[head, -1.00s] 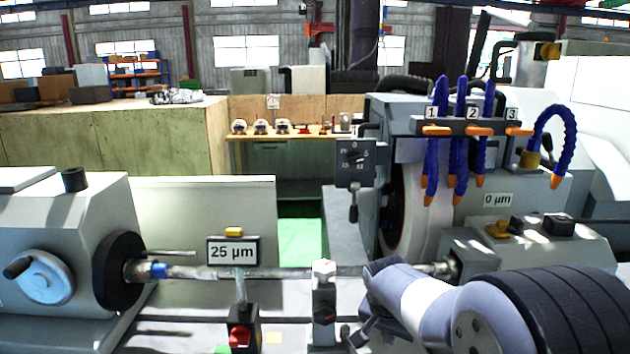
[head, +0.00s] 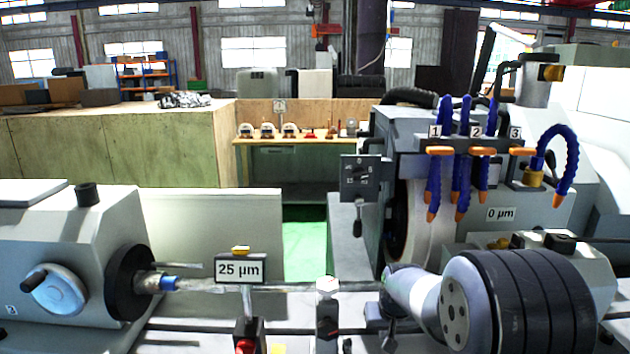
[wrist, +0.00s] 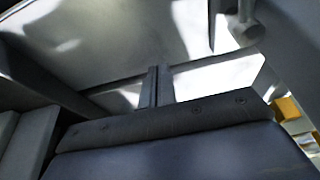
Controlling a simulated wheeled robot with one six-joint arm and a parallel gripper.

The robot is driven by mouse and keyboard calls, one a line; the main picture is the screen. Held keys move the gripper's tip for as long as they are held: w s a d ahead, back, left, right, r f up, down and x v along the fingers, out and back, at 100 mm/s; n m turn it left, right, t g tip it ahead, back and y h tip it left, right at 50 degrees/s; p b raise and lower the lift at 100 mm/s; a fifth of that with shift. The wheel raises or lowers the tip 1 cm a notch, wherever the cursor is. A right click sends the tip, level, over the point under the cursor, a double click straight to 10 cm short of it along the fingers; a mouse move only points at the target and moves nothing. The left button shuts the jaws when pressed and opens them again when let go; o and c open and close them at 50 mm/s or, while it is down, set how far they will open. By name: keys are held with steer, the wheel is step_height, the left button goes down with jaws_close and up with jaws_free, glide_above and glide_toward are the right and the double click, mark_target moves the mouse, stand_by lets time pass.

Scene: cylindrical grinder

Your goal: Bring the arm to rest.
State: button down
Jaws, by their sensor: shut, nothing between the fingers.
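My gripper (wrist: 156,86) shows in the wrist view as two narrow fingers pressed together, with nothing between them. Behind the fingers are pale, sunlit machine surfaces. In the head view my arm reaches in from the lower right, in front of the grinder (head: 415,215) and the right part of the long workpiece bar (head: 215,285). I cannot clearly make out the fingertips in the head view.
A gauge reading 25 µm (head: 240,268) stands at the bar. The headstock with its handwheel (head: 55,290) is at left. Blue coolant hoses (head: 460,190) hang at right. A wooden bench (head: 300,140) stands behind, with green floor (head: 305,245) before it.

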steer(key=shift+b+v, duration=0.4)
steer(key=shift+v, duration=2.3)
steer(key=shift+s+r, duration=0.1)
